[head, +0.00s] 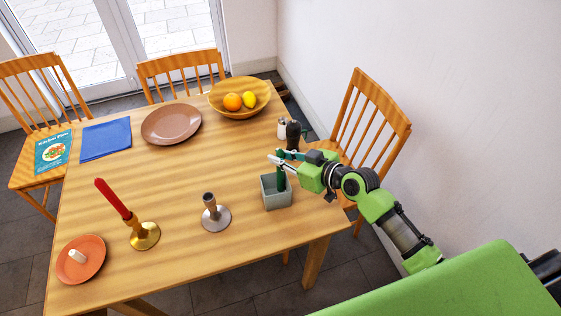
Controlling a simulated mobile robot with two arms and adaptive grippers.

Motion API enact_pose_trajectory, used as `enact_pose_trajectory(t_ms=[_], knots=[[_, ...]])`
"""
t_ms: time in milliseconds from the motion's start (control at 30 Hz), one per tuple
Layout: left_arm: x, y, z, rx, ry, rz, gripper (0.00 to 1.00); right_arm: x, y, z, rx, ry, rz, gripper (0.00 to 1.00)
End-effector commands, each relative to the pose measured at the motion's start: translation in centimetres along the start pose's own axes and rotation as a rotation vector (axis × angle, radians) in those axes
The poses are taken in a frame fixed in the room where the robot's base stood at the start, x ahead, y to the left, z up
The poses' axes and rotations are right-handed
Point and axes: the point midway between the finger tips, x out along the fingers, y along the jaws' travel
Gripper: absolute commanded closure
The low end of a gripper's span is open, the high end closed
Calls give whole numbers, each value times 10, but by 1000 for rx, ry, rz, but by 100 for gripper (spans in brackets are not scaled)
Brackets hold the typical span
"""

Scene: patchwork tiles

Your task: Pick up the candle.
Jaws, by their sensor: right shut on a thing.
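My right gripper (281,160) is over the table's right side, shut on a dark green candle (281,181). The candle is upright, with its lower end inside a small grey-green box (277,200); its top is partly hidden by the gripper. A red candle (113,198) stands in a brass holder (145,237) at the left front. A short white candle stub (78,256) lies on an orange saucer (92,268). A grey metal candlestick (215,219) with a dark top holds no candle. My left gripper is not in view.
Salt (282,128) and pepper (293,135) shakers stand just behind the gripper. A fruit bowl (258,108), a brown plate (171,124) and a blue cloth (106,139) lie farther back. Chairs surround the wooden table (180,175); its middle is clear.

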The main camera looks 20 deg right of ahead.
Motion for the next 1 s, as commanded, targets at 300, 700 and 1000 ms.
enact_pose_trajectory(t_ms=[300, 700, 1000], knots=[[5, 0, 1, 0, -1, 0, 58, -33, -16, -36, -5, 3, 0, 100], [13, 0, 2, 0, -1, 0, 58, -92, -58, -61, -2, 1, -1, 100], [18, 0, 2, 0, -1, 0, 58, -130, -89, -69, -2, 1, 0, 100]])
